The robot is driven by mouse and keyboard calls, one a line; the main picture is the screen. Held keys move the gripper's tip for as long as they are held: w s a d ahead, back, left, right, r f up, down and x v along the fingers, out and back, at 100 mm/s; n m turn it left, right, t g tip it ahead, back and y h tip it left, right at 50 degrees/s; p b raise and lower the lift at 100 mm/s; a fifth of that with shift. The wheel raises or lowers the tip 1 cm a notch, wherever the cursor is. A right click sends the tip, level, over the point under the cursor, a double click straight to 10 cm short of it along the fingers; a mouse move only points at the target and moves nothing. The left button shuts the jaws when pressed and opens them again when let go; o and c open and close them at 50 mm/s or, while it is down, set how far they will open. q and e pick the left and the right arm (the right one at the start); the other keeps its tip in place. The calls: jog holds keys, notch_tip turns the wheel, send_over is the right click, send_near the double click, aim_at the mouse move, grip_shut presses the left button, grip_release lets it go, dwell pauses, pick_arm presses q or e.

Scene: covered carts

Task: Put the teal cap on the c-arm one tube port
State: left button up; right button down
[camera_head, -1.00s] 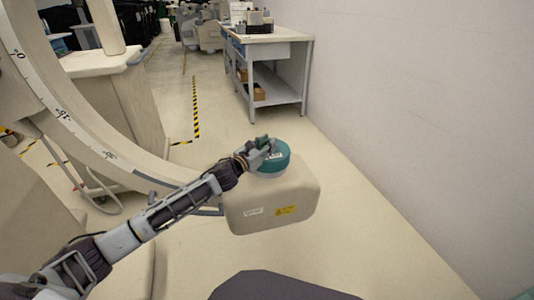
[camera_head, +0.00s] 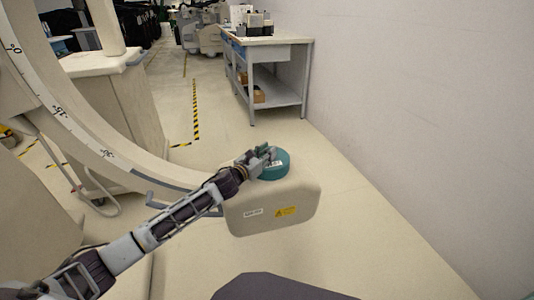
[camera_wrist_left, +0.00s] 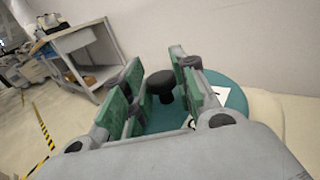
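The teal cap (camera_head: 275,166) sits level on top of the beige c-arm tube housing (camera_head: 300,201), where the port is; the cap hides the port. In the left wrist view, the cap (camera_wrist_left: 236,98) has a dark knob (camera_wrist_left: 160,86) standing up from it. My left gripper (camera_head: 265,154) is right over the cap. In the wrist view its green-padded fingers (camera_wrist_left: 156,80) are apart, on either side of the knob, with teal showing between a finger and the knob. My right gripper is not in view.
The curved c-arm (camera_head: 92,155) with degree marks runs along the left. A plain wall (camera_head: 420,120) stands to the right. A workbench (camera_head: 268,41) with a lower shelf stands farther back. A small teal thing (camera_head: 528,296) shows at the bottom right corner. The floor between is clear.

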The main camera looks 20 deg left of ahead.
pick_arm(q)
jog(key=o, duration=0.4)
jog(key=shift+r, duration=0.15)
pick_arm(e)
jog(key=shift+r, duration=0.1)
pick_arm(q)
jog(key=shift+s+a, duration=0.25)
jog(key=shift+s, duration=0.4)
jog(key=shift+p+v, duration=0.5)
jog(key=shift+v, duration=0.9)
jog(key=shift+s+a, duration=0.15)
jog(key=shift+s, duration=0.4)
jog(key=shift+v, duration=0.8)
jog(key=shift+p+v, duration=0.4)
jog(key=shift+v, duration=2.1)
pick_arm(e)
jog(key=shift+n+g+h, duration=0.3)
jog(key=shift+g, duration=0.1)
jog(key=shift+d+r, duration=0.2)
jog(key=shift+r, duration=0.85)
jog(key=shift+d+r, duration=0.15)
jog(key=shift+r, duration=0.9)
